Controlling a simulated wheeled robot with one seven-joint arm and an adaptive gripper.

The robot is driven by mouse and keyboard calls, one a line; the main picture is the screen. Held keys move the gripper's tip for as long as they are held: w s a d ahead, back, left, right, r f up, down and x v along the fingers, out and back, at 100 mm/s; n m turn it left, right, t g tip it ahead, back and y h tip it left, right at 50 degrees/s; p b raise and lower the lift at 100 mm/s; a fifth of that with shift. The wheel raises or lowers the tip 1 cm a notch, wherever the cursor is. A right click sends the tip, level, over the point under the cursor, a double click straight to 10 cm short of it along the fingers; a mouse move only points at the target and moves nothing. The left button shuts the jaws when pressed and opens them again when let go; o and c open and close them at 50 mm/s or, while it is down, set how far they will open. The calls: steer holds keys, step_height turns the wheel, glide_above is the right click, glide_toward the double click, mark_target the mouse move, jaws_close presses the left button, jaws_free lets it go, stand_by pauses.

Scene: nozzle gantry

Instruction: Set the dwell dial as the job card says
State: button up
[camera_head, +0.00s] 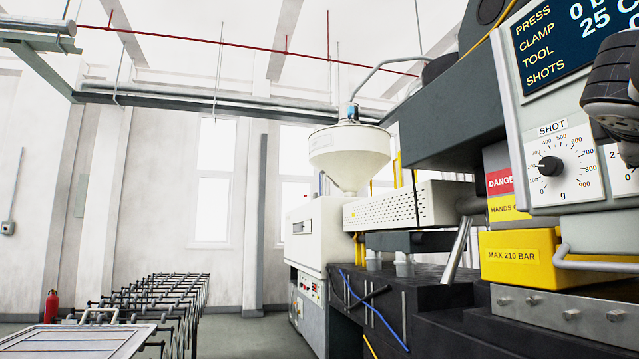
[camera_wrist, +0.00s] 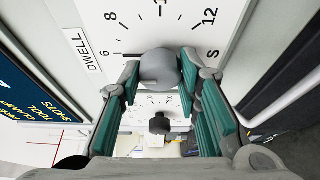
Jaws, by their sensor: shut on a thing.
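The dwell dial (camera_wrist: 222,28) fills the top of the wrist view, a white face with black ticks and numbers, 6, 8 and 12 among them. Its DWELL label (camera_wrist: 81,50) is at the left. The grey dwell knob (camera_wrist: 158,70) sits between the teal finger pads of my gripper (camera_wrist: 160,64), which is shut on it. In the head view my gripper (camera_head: 612,85) is at the right edge, cut off, and hides much of this dial. I cannot make out a job card.
The SHOT dial (camera_head: 570,185), with a black knob, is left of the dwell dial. Above is a dark screen (camera_head: 550,45) listing PRESS, CLAMP, TOOL and SHOTS. A grey rail (camera_head: 590,265) and yellow block (camera_head: 520,258) lie below. Open floor (camera_head: 245,335) is left.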

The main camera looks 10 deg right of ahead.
steer(key=shift+f, duration=0.1)
steer(key=o, duration=1.1)
steer(key=shift+o, duration=0.2)
steer(key=v, duration=1.2)
